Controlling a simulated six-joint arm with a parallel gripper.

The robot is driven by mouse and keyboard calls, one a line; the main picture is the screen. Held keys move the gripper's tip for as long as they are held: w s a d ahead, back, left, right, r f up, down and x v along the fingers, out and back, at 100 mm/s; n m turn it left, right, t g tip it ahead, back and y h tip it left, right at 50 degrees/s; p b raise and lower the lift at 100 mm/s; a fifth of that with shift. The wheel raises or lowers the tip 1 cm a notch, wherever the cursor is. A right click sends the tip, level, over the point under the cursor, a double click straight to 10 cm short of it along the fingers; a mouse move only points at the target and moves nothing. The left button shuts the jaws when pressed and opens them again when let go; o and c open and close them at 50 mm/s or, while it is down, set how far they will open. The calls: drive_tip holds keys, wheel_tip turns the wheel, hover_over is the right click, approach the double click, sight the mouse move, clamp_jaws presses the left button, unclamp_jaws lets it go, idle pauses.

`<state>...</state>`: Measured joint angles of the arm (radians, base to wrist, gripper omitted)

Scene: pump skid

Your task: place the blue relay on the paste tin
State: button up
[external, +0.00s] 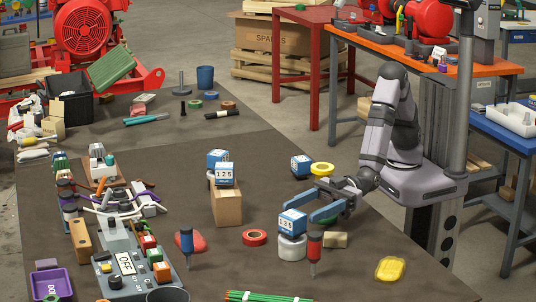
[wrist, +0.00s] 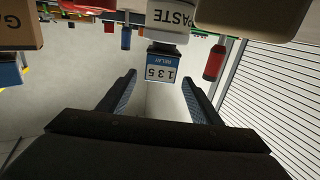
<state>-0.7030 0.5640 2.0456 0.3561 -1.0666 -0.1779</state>
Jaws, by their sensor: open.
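The blue relay (external: 292,222), with a white top and a "135" face, sits upright on the white paste tin (external: 291,248) in the external view. The wrist view is upside down: the relay (wrist: 162,65) shows below the tin (wrist: 168,18) and rests against it. My gripper (external: 314,206) is open and empty, just right of the relay in the external view. In the wrist view its two blue fingers (wrist: 158,82) point at the relay from either side, and the relay appears beyond or at their tips. Contact with the fingers cannot be made out.
A red-handled screwdriver (external: 314,245) stands close to the tin, and a wooden block (external: 335,240) lies to its right. A similar relay (external: 224,173) sits on a cardboard box (external: 227,206); another (external: 301,165) stands behind. Red tape (external: 255,238) lies left of the tin.

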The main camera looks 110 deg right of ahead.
sight(300, 212)
drive_tip(key=shift+v, duration=1.7)
drive_tip(key=shift+r, duration=0.1)
drive_tip(key=s+d+r+m+g+h+p, duration=0.15)
drive_tip(key=d+r+g+p, duration=0.25)
drive_tip(key=d+p, duration=0.45)
drive_tip(key=s+d+r+g+h+p, duration=0.2)
drive_tip(key=s+d+r+g+p, duration=0.15)
drive_tip(key=d+p, duration=0.55)
drive_tip(key=s+d+r+m+g+h+p, duration=0.1)
drive_tip(key=s+d+r+g+p, duration=0.3)
drive_tip(key=s+d+p, duration=0.3)
drive_tip(key=s+d+r+m+g+h+p, duration=0.2)
drive_tip(key=s+d+r+g+p, duration=0.3)
drive_tip(key=s, duration=0.9)
drive_tip(key=d+r+p, duration=0.2)
drive_tip(key=d+p, duration=0.1)
drive_tip(key=shift+s+p, duration=0.3)
drive_tip(key=shift+p, duration=0.1)
